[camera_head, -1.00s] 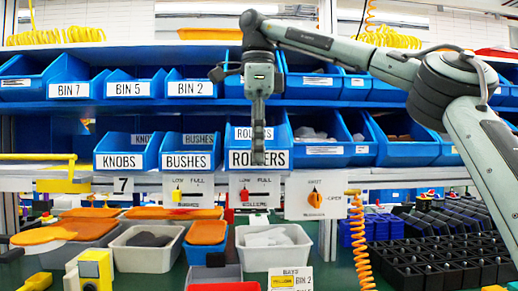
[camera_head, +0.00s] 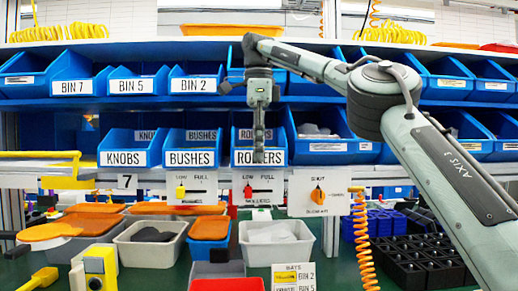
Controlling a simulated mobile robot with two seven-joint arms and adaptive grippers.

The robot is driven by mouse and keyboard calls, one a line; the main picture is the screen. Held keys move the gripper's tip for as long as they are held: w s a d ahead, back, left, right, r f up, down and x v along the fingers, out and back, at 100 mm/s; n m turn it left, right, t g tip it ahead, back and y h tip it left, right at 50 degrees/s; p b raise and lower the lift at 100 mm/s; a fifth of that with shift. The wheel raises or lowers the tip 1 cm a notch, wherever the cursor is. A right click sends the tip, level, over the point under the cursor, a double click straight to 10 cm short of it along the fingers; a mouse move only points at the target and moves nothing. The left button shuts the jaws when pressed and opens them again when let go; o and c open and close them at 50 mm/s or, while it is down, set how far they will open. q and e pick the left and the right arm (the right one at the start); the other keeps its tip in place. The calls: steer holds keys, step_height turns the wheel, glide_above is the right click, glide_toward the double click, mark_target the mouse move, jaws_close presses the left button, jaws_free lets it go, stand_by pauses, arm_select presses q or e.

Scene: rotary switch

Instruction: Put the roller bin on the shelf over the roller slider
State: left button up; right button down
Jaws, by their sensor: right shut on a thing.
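The blue roller bin (camera_head: 278,141) has a white ROLLERS label on its front. It is at the lower shelf (camera_head: 225,178), right of the blue BUSHES bin (camera_head: 190,158), above the roller slider (camera_head: 248,191) with its red knob. Its front is roughly level with the neighbouring bins; I cannot tell whether it rests fully on the shelf. My right gripper (camera_head: 259,153) points down and is shut on the bin's front wall, covering part of the label. My left gripper is not in view.
The KNOBS bin (camera_head: 127,158) stands further left. A blue bin (camera_head: 318,144) with grey parts is close on the right. The upper shelf (camera_head: 215,102) with more bins runs above. Grey crates (camera_head: 276,254) stand on the table below.

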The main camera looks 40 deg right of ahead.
steer(key=c, duration=1.6)
jaws_free()
